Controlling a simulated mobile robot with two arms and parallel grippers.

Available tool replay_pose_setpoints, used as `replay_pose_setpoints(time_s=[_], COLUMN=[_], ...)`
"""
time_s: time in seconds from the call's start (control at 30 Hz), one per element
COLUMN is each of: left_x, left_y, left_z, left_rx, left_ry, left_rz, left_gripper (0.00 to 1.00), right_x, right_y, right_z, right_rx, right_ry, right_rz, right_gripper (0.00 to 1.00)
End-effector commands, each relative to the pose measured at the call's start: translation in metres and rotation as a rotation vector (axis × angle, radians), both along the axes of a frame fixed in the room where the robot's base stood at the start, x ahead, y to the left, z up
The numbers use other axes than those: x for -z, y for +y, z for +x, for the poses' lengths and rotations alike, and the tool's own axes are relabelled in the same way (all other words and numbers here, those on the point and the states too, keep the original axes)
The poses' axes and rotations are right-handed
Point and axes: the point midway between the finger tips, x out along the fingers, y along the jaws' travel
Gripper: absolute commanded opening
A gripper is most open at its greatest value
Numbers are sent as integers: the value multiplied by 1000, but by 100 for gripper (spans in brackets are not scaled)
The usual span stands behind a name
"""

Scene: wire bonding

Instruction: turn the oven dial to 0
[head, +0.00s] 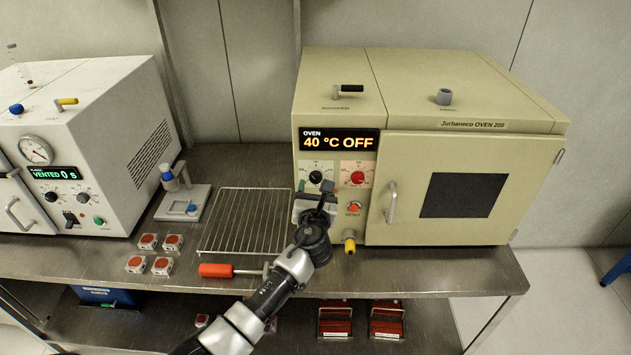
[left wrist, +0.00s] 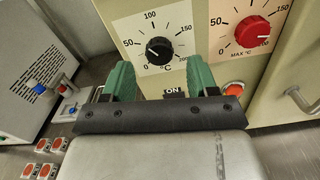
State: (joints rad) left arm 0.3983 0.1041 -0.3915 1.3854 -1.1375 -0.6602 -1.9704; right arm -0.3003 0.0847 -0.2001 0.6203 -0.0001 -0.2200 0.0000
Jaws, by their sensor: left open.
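The beige oven (head: 470,225) stands at the right of the bench, its display (head: 338,141) reading 40 °C OFF. Its black dial (head: 316,178) has a scale from 0 to 200. In the left wrist view the black dial (left wrist: 159,50) has its white mark pointing left, seemingly between 0 and 50. My left gripper (head: 320,192) is in front of the oven panel, just below the dial. Its green fingers (left wrist: 162,80) are open and empty, one on each side below the dial, apart from it. My right gripper is not in view.
A red MAX °C dial (left wrist: 252,31) sits right of the black one. A RESET button (head: 353,208), a yellow-tipped knob (head: 349,243) and the door handle (head: 391,202) are close by. A wire rack (head: 240,220) and red-handled tool (head: 216,270) lie left.

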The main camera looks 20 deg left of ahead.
Motion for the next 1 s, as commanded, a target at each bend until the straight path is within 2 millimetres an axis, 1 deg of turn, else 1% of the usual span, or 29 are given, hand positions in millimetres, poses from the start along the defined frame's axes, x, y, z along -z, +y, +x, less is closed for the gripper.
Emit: replay_pose_setpoints(time_s=[0.03, 0.2, 0.33, 0.57, 0.6, 0.67, 0.9, 1.0], left_x=[-1, 0, 0, 0, 0, 0, 1, 1], left_y=[2, 7, 8, 8, 8, 8, 8, 8], left_z=[8, 24, 28, 29, 29, 29, 28, 28], left_rx=[-1, -1, 1, 1, 1, 1, 1, 1], left_ry=[0, 0, 1, 1, 1, 1, 1, 0], left_rz=[0, 0, -1, -2, -2, -2, -1, -3], left_gripper=[59, 59, 59, 59, 56, 46, 10, 9], right_x=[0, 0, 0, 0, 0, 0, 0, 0], right_y=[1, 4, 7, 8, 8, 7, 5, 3], right_z=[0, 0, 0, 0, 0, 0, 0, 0], right_rx=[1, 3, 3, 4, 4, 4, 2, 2], right_ry=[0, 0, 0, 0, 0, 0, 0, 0], right_rz=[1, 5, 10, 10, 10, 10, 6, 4], right_gripper=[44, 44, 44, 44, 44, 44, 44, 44])
